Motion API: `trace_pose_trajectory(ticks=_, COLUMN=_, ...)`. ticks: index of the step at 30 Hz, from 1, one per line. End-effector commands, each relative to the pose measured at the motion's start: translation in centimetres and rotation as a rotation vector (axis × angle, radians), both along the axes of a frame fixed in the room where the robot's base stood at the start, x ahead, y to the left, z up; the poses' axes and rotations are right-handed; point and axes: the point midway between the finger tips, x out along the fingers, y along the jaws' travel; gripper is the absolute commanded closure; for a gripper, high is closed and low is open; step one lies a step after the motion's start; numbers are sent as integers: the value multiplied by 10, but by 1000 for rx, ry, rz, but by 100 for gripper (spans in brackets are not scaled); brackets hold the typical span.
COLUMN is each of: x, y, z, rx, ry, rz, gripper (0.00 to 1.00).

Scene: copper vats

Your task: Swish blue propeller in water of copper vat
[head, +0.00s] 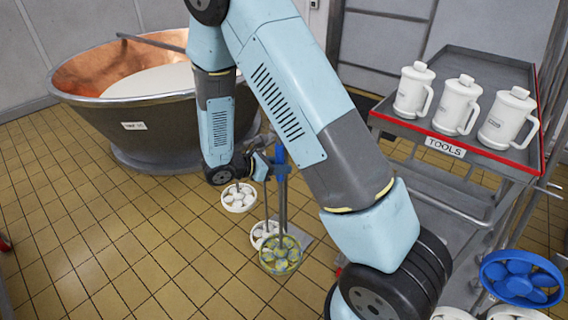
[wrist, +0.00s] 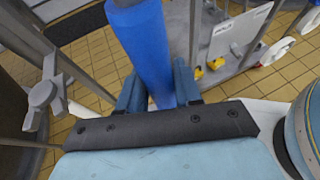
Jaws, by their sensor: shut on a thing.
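The copper vat (head: 85,78) stands at the left in the head view, with whitish liquid (head: 150,82) inside. My gripper (head: 278,165) is to the right of the vat, outside its rim, and is shut on an upright blue handle (head: 282,195). The handle fills the middle of the wrist view (wrist: 145,45), between the fingers (wrist: 158,88). A grey shaft seems to run down from it to a yellowish, see-through round head (head: 280,254). A separate blue propeller head (head: 521,278) shows at the lower right. Its upper end is not clear.
Several white propeller heads show, one (head: 238,197) near the vat. A grey tool cart (head: 480,75) with a red edge holds three white jugs (head: 458,104) at the right. Open tiled floor (head: 120,240) lies in front of the vat. Grey rails (wrist: 75,75) are close in the wrist view.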

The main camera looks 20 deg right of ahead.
Motion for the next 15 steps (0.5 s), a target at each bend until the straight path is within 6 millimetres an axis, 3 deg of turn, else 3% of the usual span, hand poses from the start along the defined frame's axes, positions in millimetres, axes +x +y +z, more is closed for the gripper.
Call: trace_pose_trajectory(ticks=15, x=-19, y=26, z=3, rx=-1, ry=-1, rz=0, gripper=100)
